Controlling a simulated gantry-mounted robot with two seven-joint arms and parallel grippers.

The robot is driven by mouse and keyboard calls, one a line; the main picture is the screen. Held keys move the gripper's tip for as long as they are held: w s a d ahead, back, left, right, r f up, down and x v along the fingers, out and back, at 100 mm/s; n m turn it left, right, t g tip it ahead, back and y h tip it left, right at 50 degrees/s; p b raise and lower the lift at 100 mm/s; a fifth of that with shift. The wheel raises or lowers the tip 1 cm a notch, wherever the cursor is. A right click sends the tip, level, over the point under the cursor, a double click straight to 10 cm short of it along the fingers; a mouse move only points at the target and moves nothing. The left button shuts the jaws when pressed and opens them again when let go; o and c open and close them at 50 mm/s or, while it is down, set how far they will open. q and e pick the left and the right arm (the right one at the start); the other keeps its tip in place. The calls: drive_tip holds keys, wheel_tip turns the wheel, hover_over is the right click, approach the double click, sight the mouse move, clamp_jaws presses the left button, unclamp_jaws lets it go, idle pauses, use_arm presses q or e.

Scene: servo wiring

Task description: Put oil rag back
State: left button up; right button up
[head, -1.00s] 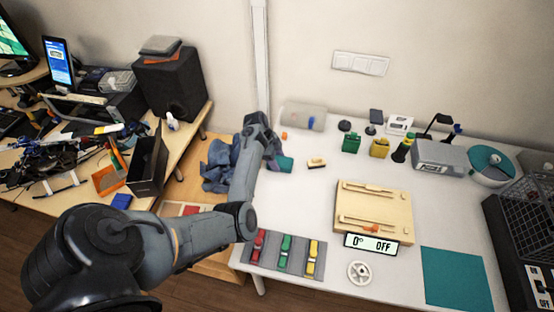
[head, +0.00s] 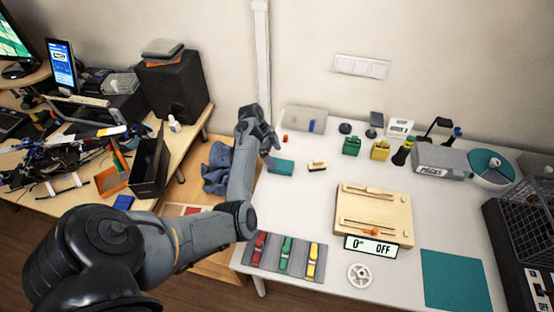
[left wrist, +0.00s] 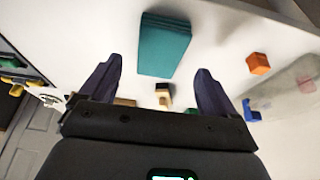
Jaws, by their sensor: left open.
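A folded teal cloth (head: 281,167), which looks like the oil rag, lies flat near the left edge of the white table. It also shows in the left wrist view (left wrist: 165,45), beyond the fingertips and clear of them. My left gripper (head: 270,152) is just above and left of it in the head view. In the left wrist view my left gripper (left wrist: 158,88) has its fingers wide apart with nothing held between them. My right gripper is not in view.
A small brush-like block (head: 317,165) lies right of the cloth, and an orange cube (head: 285,138) behind it. A wooden slider board (head: 375,212) and a teal mat (head: 456,279) are farther right. A crumpled blue cloth (head: 217,168) is left of the table.

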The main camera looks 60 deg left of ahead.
use_arm(q)
drive_tip(key=v, duration=0.7)
drive_tip(key=s+d+f+n+g+y, duration=0.1)
drive_tip(key=s+d+n+g+y, duration=0.1)
drive_tip(key=s+d+n+y, duration=0.15)
drive_tip(key=shift+n+t+y, duration=0.65)
drive_tip(key=shift+n+t, duration=0.1)
drive_tip(key=shift+t, duration=0.15)
drive_tip(key=s+d+f, duration=0.1)
drive_tip(key=s+d, duration=0.1)
drive_tip(key=d, duration=0.6)
drive_tip(key=s+d+f, duration=0.1)
drive_tip(key=s+d, duration=0.2)
drive_tip(key=d, duration=0.6)
drive_tip(key=s+d+f, duration=0.1)
drive_tip(key=s+d, duration=0.2)
drive_tip(key=d, duration=0.5)
drive_tip(key=shift+d+f+p, duration=0.35)
drive_tip(key=s+d+r+n+h, duration=0.1)
drive_tip(key=s+d+h, duration=0.1)
drive_tip(key=s+d, duration=0.4)
drive_tip(key=d, duration=0.4)
drive_tip(key=shift+r+n+t, duration=0.3)
drive_tip(key=shift+r, duration=0.1)
drive_tip(key=shift+r, duration=0.1)
wheel_tip(320, 180, up, 29)
drive_tip(key=p, duration=2.9)
drive_tip(key=shift+r, duration=0.15)
